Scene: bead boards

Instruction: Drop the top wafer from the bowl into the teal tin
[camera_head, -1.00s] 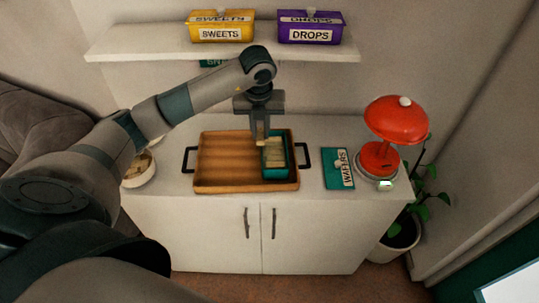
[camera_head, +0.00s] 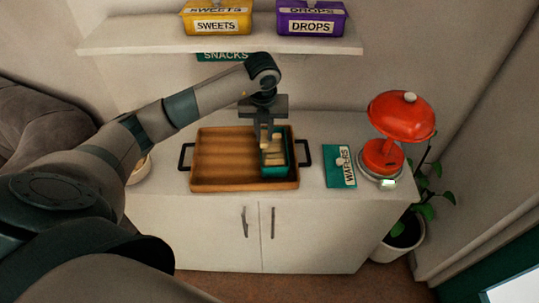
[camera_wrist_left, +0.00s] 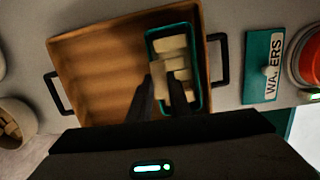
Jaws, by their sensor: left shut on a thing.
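The teal tin (camera_head: 291,158) stands in the right part of the wooden tray, open at the top, with several pale wafers inside. Its rim also shows in the left wrist view (camera_wrist_left: 202,62). My left gripper (camera_head: 265,143) points down over the tin and is shut on a pale wafer (camera_wrist_left: 173,79). The fingers partly hide this wafer, and I cannot tell whether it touches those below. My right gripper is not in view.
The wooden tray (camera_head: 220,160) has bare room left of the tin. A teal WAFERS lid (camera_head: 340,167) lies right of the tray, before a red lamp (camera_head: 401,118). A shelf (camera_head: 150,36) above holds a yellow SWEETS tin (camera_head: 216,20) and a purple DROPS tin (camera_head: 311,20).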

